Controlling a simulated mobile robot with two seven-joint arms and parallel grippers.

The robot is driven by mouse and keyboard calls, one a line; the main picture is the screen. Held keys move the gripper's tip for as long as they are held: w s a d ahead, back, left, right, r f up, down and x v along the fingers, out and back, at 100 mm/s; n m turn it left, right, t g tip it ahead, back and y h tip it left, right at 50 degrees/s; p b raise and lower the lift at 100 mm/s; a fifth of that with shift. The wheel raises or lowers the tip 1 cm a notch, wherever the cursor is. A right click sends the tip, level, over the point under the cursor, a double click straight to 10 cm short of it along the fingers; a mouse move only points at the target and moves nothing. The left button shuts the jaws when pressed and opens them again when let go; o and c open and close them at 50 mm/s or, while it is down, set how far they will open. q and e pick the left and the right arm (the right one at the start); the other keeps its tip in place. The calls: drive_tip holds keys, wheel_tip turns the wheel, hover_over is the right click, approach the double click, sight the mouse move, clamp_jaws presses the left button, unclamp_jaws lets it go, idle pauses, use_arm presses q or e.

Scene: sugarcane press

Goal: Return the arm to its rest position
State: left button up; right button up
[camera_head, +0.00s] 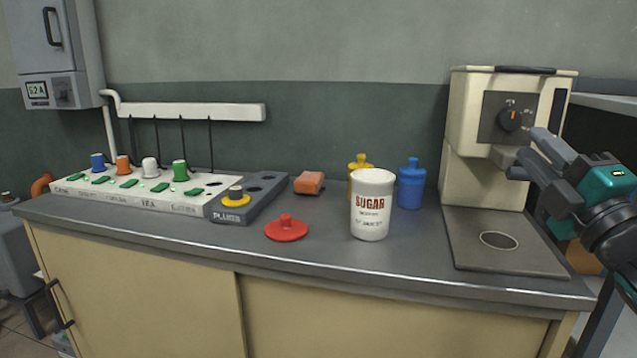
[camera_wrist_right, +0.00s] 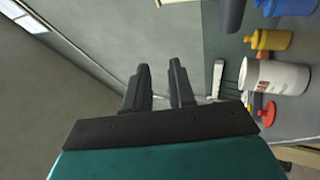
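My right gripper (camera_head: 528,158) is raised at the right side of the counter, in front of the cream press machine (camera_head: 495,140). Its two dark fingers stand apart with nothing between them; the right wrist view (camera_wrist_right: 160,88) also shows the empty gap. The teal hand body (camera_head: 600,182) and part of my right arm reach in from the right edge. My left gripper is not in view.
A white SUGAR canister (camera_head: 371,205), red lid (camera_head: 286,229), yellow bottle (camera_head: 358,165), blue bottle (camera_head: 411,185) and orange block (camera_head: 309,183) are on the grey counter (camera_head: 330,262). A socket strip (camera_head: 140,198) and PLUGS holder (camera_head: 262,203) are left.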

drive_tip(key=s+a+f+m+g+h, duration=0.1)
drive_tip(key=a+f+m+g, duration=0.15)
drive_tip(key=f, duration=0.65)
drive_tip(key=s+a+f+m+g, duration=0.15)
drive_tip(key=f+m, duration=0.25)
drive_tip(key=f, duration=0.6)
drive_tip(key=s+a+f+m+g+h, duration=0.1)
drive_tip(key=a+f+m+g, duration=0.25)
drive_tip(key=f, duration=0.55)
drive_tip(key=s+a+f+m+g+y, duration=0.1)
drive_tip(key=s+a+f+m+g, duration=0.1)
drive_tip(key=s+a+f+m, duration=0.4)
drive_tip(key=s+a+f+m+g, duration=0.2)
drive_tip(key=s+f+g, duration=0.1)
drive_tip(key=s+f, duration=0.6)
use_arm(q)
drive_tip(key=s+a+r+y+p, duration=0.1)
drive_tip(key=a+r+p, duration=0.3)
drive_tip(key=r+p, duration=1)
drive_tip(key=p, duration=0.6)
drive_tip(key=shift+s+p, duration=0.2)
drive_tip(key=shift+p, duration=0.15)
use_arm(e)
drive_tip(key=d+r+h, duration=0.1)
drive_tip(key=d+r, duration=0.3)
drive_tip(key=r, duration=0.8)
drive_tip(key=shift+s+d+r+t, duration=0.2)
drive_tip(key=shift+r+t, duration=0.05)
drive_tip(key=shift+t, duration=0.1)
